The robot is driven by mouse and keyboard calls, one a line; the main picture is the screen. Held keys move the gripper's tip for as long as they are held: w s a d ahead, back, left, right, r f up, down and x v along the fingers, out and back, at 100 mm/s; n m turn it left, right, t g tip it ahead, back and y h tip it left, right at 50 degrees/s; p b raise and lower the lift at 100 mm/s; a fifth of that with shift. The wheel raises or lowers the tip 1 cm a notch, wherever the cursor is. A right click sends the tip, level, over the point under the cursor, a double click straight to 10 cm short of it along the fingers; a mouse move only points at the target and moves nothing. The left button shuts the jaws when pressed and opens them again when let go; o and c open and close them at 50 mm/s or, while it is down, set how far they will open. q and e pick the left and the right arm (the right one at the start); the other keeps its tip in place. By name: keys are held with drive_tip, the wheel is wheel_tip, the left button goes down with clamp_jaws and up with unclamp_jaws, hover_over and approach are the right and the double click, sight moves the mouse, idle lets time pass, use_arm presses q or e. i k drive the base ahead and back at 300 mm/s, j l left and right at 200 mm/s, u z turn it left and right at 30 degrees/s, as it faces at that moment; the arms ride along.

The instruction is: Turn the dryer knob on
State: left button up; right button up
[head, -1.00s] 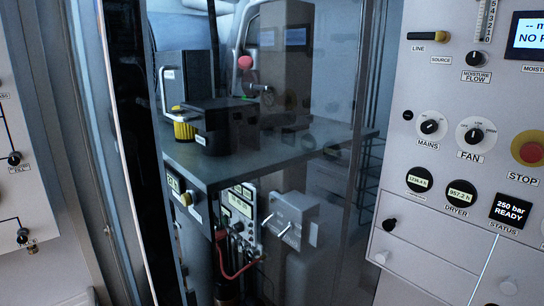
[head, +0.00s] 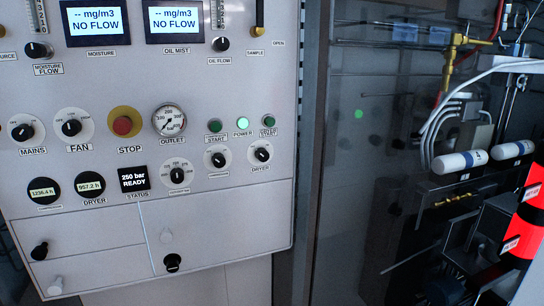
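The dryer knob (head: 262,155) is a small black rotary knob on a white round plate, at the lower right of the grey control panel (head: 225,105). The label DRYER is under it. Its pointer is too small to read surely. A similar knob (head: 218,160) is just left of it. Neither of my grippers is in the head view, and nothing touches the dryer knob.
The stop button (head: 123,126) is red on yellow. The power light (head: 242,124) glows green. The status display (head: 134,178) reads 250 bar READY. A dryer hour meter (head: 90,186) reads about 957.2 h. Right of the panel, dark glass shows pipes and white cylinders (head: 460,162).

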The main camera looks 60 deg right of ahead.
sight(262, 154)
drive_tip(key=z, duration=1.8)
